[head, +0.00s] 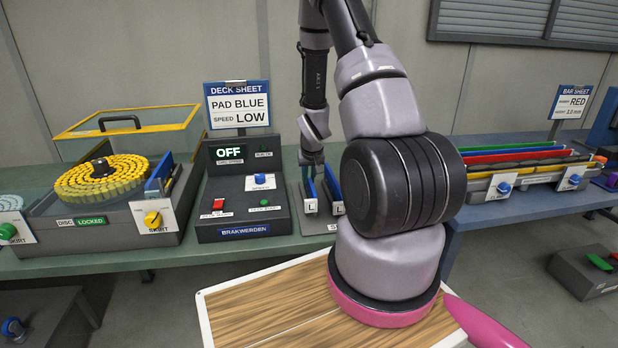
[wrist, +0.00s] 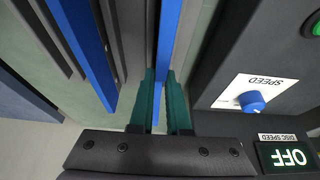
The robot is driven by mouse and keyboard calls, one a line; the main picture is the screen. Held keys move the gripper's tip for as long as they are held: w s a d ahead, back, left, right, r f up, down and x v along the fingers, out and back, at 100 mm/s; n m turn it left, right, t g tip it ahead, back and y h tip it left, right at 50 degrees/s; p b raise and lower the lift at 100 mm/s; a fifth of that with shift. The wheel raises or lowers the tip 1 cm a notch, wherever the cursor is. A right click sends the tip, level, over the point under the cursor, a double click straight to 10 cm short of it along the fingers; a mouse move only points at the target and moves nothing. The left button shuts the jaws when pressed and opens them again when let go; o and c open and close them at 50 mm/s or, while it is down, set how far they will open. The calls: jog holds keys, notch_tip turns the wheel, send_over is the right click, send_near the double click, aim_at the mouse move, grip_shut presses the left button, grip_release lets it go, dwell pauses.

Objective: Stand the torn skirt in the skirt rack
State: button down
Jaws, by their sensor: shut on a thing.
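My gripper (head: 313,160) is over a small dark rack (head: 318,220) on the green bench, and its dark green fingers (wrist: 160,105) are shut on a thin blue strip (wrist: 168,40), which looks like a skirt. The strip also shows below the gripper in the head view (head: 311,188). A second blue strip (head: 332,182) stands beside it, apart from my fingers; it also shows in the wrist view (wrist: 82,50). The rack's front has two "L" tags and a partly hidden label. I see no tear on either strip, and cannot tell whether the held one rests in a slot.
A control box (head: 243,190) reading OFF stands close left of the rack. Further left is a locked disc machine (head: 100,180) with yellow pads. At right, a rack (head: 520,170) holds coloured bars. My arm hides the middle.

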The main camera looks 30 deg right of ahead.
jog(key=shift+f, duration=0.15)
jog(key=shift+f, duration=0.85)
jog(key=c, duration=0.8)
grip_release()
jog(key=v, duration=1.1)
jog(key=shift+f, duration=0.1)
